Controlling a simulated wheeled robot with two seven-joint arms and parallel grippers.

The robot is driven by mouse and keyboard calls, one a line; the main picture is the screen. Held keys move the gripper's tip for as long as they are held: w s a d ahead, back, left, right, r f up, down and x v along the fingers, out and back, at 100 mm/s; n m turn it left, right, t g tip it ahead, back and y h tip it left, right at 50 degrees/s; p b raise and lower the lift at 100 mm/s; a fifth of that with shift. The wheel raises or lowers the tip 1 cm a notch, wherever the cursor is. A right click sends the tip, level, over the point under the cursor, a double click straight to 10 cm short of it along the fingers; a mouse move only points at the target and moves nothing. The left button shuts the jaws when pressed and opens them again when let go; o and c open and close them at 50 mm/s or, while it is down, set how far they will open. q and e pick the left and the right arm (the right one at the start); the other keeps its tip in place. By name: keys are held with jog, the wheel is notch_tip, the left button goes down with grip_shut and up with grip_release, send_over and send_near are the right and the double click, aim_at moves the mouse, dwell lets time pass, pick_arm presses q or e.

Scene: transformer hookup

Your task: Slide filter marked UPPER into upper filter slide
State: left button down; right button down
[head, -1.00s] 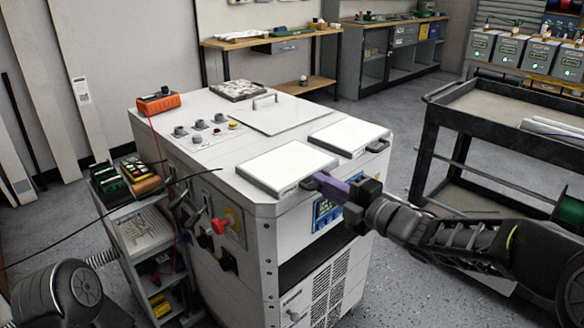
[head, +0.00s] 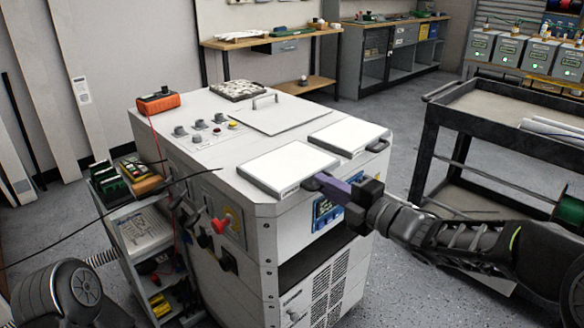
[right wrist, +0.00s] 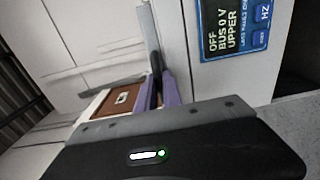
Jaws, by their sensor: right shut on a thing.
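Two white flat filters lie on top of the white cabinet (head: 232,232), the front one (head: 288,166) at its front edge and the back one (head: 348,138) further right. Each has a dark handle; the marking on the front one's edge is too small to read. My right gripper (head: 322,183), with purple fingers, is shut on the front filter's handle. In the right wrist view the fingers (right wrist: 160,92) close around a dark handle. A dark opening (head: 318,254) shows in the cabinet front below the blue display. My left gripper is out of view.
The blue display (right wrist: 235,35) reads OFF, BUS 0 V, UPPER. A lid with a handle (head: 270,115), knobs and an orange meter (head: 158,103) are on the cabinet top. A black cart (head: 480,110) stands right; a small tool cart (head: 140,225) stands left.

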jog(key=shift+v, duration=1.6)
jog(key=c, duration=1.4)
grip_release()
jog(key=shift+o, duration=0.4)
jog(key=shift+s, duration=0.1)
jog(key=v, duration=0.7)
